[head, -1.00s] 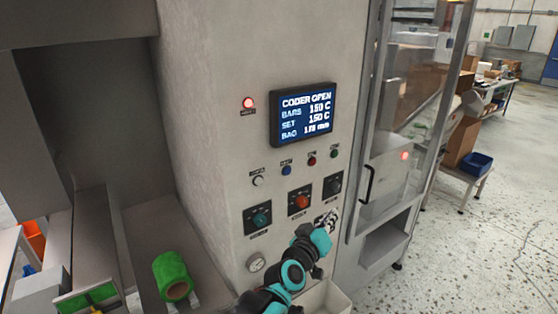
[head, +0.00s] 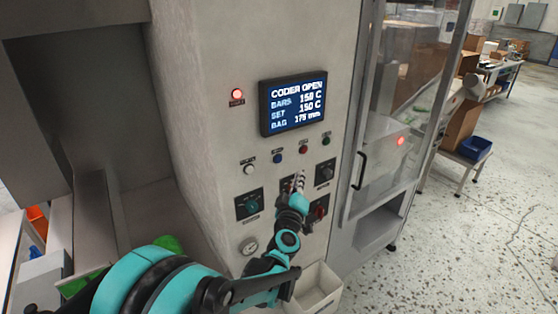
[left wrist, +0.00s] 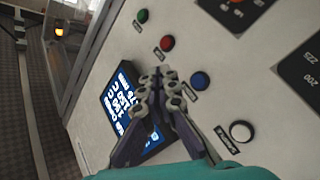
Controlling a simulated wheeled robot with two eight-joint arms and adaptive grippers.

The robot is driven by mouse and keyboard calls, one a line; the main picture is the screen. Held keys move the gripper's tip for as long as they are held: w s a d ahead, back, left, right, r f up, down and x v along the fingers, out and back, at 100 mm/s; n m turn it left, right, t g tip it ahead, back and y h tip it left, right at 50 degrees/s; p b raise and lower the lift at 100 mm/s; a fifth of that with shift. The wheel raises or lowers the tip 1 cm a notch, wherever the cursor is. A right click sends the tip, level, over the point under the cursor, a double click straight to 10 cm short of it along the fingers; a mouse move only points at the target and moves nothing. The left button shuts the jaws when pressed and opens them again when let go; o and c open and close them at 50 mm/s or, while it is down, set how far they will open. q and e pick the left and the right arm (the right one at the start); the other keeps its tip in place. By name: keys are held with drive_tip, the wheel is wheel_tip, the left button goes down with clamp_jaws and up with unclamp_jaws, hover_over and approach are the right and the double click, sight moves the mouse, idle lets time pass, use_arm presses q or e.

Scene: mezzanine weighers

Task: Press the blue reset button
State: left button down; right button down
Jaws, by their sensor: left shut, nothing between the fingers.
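The blue button (head: 277,158) is on the pale machine panel below the display, in a row between a white button (head: 249,169) and a red button (head: 303,150). My left gripper (head: 297,181) is shut and empty, in front of the panel, appearing below and right of the blue button. In the left wrist view, the blue button (left wrist: 201,80) shows uncovered just right of my shut fingertips (left wrist: 160,82); I cannot tell how far they are from the panel. My right gripper is not in view.
A green button (head: 326,141) ends the row. A glass-doored cabinet (head: 385,120) stands at right.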

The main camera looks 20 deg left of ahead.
use_arm(q)
drive_tip(key=shift+w+a, duration=0.8)
drive_tip(key=shift+a, duration=0.25)
drive_tip(key=shift+w+a, duration=0.85)
drive_tip(key=shift+a, duration=0.25)
drive_tip(key=shift+w+a, duration=0.8)
drive_tip(key=shift+a, duration=0.25)
drive_tip(key=shift+w+a, duration=0.25)
drive_tip(key=shift+a, duration=0.05)
drive_tip(key=shift+w+a, duration=0.25)
drive_tip(key=shift+a, duration=0.1)
drive_tip(key=shift+s+d+b, duration=0.3)
drive_tip(key=shift+s+d, duration=0.25)
drive_tip(key=shift+d, duration=0.1)
drive_tip(key=shift+d, duration=0.1)
drive_tip(key=shift+s+d, duration=0.8)
drive_tip(key=shift+d, duration=0.15)
drive_tip(key=shift+s+d, duration=0.75)
drive_tip(key=shift+d, duration=0.2)
